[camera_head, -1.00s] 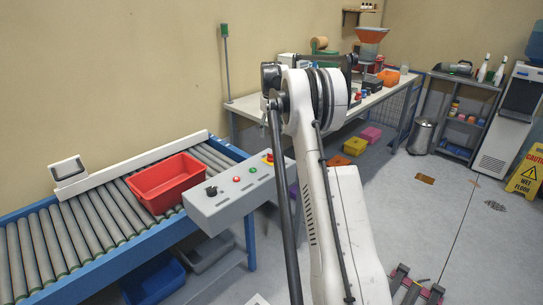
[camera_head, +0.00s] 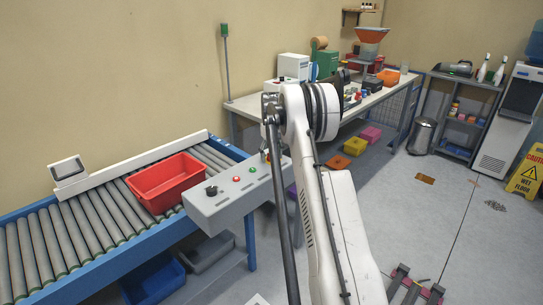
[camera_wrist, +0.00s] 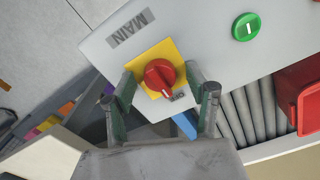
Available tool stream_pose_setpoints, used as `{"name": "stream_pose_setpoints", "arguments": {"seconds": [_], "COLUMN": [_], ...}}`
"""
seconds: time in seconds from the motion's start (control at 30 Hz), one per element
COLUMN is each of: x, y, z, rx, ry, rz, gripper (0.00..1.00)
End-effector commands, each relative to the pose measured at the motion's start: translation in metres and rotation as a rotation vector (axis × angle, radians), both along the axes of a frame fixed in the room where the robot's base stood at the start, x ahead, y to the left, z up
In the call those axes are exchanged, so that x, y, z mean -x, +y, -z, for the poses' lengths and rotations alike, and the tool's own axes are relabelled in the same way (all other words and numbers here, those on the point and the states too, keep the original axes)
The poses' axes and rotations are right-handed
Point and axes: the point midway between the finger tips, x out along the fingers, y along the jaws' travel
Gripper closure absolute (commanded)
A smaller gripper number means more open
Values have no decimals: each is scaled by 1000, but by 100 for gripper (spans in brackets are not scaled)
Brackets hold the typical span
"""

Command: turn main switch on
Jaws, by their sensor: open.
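The main switch (camera_wrist: 159,77) is a red rotary knob on a yellow square plate, under the label "MAIN", in the wrist view. It sits on the grey control box (camera_head: 228,200), which stands at the front edge of the roller conveyor. In the head view my arm largely hides the switch. My gripper (camera_wrist: 162,92) is open, with its two fingers on either side of the knob in the wrist view. I cannot tell whether the fingers touch it. Nothing is held between them.
A green button (camera_wrist: 246,27) is beside the switch on the box. A black knob (camera_head: 211,190) and a red button (camera_head: 236,179) are further left. A red bin (camera_head: 167,182) rests on the conveyor (camera_head: 95,222). A workbench (camera_head: 250,107) stands behind.

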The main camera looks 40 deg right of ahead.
Motion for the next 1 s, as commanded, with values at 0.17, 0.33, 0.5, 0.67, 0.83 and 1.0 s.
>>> {"name": "stream_pose_setpoints", "arguments": {"seconds": [0.17, 0.33, 0.5, 0.67, 0.83, 1.0], "x": [0, 0, 0, 0, 0, 0], "y": [0, 0, 0, 0, 0, 0], "z": [0, 0, 0, 0, 1, 1], "rx": [0, 0, 0, 0, 0, 0], "ry": [0, 0, 0, 0, 0, 0], "rz": [0, 0, 1, 21, 88, 208], "gripper": [60, 83, 94, 94, 94, 94]}}
